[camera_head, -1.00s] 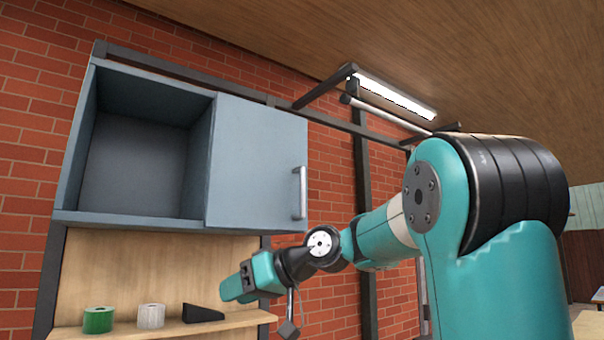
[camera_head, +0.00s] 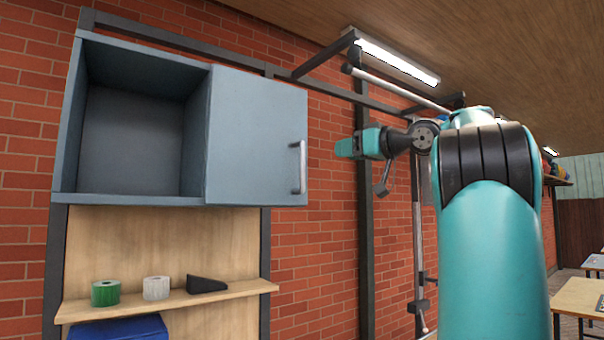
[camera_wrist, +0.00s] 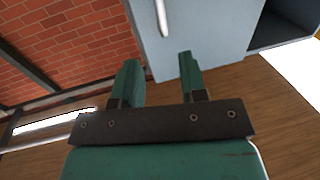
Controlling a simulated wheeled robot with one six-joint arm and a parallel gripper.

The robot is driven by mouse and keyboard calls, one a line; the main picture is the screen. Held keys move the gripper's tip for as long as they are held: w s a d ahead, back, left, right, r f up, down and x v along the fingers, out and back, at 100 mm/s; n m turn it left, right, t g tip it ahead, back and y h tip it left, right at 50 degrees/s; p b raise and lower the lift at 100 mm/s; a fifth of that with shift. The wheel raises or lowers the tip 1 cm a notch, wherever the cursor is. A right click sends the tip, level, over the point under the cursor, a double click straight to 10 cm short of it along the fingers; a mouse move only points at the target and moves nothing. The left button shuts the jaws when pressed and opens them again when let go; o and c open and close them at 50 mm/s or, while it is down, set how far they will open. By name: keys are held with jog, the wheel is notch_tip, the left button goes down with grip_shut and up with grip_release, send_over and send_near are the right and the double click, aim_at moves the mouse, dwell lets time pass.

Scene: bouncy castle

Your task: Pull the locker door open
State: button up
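The blue-grey locker (camera_head: 128,194) hangs on the brick wall in the head view. Its left compartment has no door across it and looks empty. Its right side is covered by a flat locker door (camera_head: 252,135), which is shut. A grey upright bar handle (camera_head: 298,168) sits near the door's right edge. My gripper (camera_head: 345,148) is to the right of the handle, apart from it, and points left. In the wrist view my gripper (camera_wrist: 158,66) is open, with nothing between its two green fingers. The door (camera_wrist: 213,30) and the handle (camera_wrist: 161,18) show beyond the fingertips.
A wooden shelf (camera_head: 225,291) below the locker holds a green roll (camera_head: 105,293), a white roll (camera_head: 156,288) and a black wedge (camera_head: 207,285). A blue bin (camera_head: 120,328) is under it. A dark post (camera_head: 365,230) and a ceiling lamp (camera_head: 398,62) are near my arm.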

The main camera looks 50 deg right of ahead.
jog(key=w+p, duration=0.1)
jog(key=w, duration=0.1)
jog(key=p, duration=0.5)
send_over(302, 188)
jog(key=shift+w+d, duration=0.25)
jog(key=shift+d, duration=0.05)
grip_shut()
